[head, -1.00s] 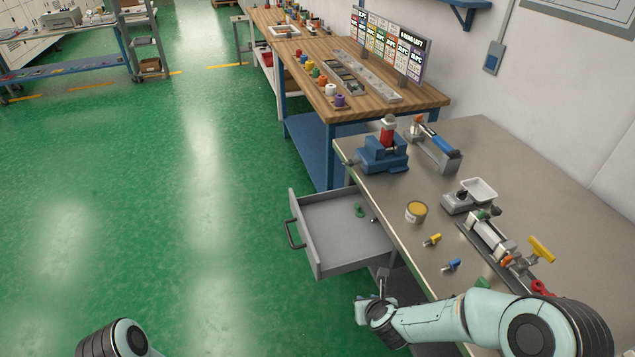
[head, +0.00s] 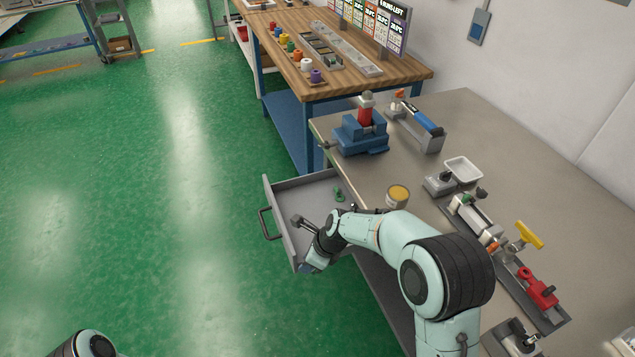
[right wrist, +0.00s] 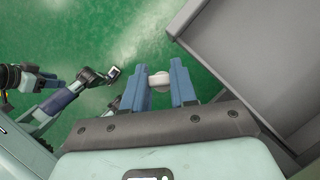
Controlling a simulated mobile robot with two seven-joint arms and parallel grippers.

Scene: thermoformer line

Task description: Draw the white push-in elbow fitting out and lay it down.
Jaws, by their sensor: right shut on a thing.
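In the head view I cannot make the fitting out. My left gripper shows small at the left of the right wrist view (right wrist: 113,74); its jaws are too small to read. The head view shows only part of my left arm.
The grey drawer (head: 270,200) stands open from the metal bench (head: 470,125); a green fitting (head: 339,194) lies inside. A yellow-topped tin (head: 397,196) stands near the bench edge. A blue vise (head: 360,138), a white tray (head: 463,170) and a yellow-handled clamp (head: 527,236) stand on the bench.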

